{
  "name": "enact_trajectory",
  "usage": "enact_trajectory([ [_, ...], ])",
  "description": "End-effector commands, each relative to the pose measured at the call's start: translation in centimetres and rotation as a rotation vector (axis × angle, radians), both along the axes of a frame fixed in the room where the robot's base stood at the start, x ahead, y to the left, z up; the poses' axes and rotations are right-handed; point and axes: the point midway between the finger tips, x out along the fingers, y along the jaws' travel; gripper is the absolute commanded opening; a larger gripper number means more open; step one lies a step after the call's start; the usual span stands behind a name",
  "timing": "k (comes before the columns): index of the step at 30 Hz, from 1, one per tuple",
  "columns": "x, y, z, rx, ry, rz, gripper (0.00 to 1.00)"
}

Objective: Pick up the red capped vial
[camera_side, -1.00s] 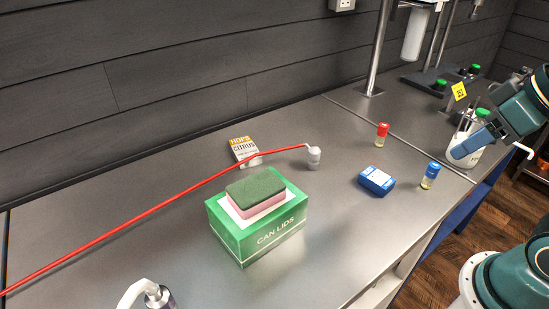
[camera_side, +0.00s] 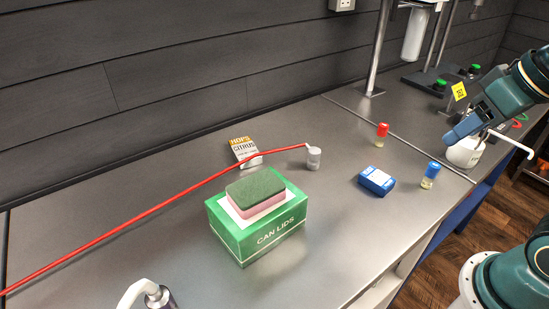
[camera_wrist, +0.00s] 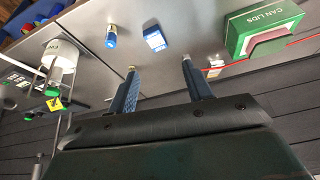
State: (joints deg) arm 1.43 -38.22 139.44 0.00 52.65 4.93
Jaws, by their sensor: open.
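The red capped vial (camera_side: 382,134) stands upright on the grey bench in the side view, behind the blue box. My gripper (camera_side: 450,137) is to the right of the vial and apart from it, in front of a white container. In the wrist view, my gripper (camera_wrist: 158,66) has its two fingers spread with nothing between them. A small yellowish spot shows at the left fingertip there. I cannot tell whether it is part of the red capped vial, whose cap is not visible in that view.
A blue capped vial (camera_side: 430,175) and a blue box (camera_side: 377,181) stand nearby. A green can lids box (camera_side: 262,232) carries a sponge (camera_side: 256,192). A red tube (camera_side: 150,213) runs across the bench to a small grey weight (camera_side: 314,158). The white container (camera_side: 465,155) is at the right.

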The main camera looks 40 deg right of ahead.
Motion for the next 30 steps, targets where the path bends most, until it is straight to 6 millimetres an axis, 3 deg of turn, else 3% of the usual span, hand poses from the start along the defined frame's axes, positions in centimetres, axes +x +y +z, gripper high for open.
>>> enact_trajectory([
  [15,9.4,-3.8,1.7,0.158,0.151,-0.489,0.50],
  [23,14.4,-6.7,0.7,0.226,0.223,-0.754,0.50],
  [30,18.7,-9.9,-1.3,0.277,0.282,-1.004,0.50],
])
